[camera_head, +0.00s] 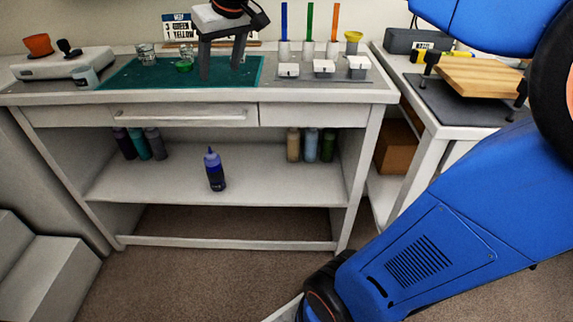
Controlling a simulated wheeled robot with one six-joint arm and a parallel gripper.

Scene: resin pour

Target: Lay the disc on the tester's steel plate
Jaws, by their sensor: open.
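My gripper (221,66) is above the teal mat on the bench, at the top middle of the head view. It points down, its two grey fingers are apart, and nothing shows between them. I cannot pick out the disc. I cannot tell for sure which device is the tester, and no steel plate is clearly visible. A low white device (50,66) with a black knob stands at the bench's left end, with an orange cup (39,44) at its back left. A small grey block-like item (86,78) is at its front right.
On the teal mat (130,75) stand a clear cup (146,55) and a cup with green contents (184,64), left of my gripper. Coloured sticks in holders and small white boxes (324,68) stand to the right. A side table holds a wooden board (480,76). Bottles (214,170) occupy the shelf.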

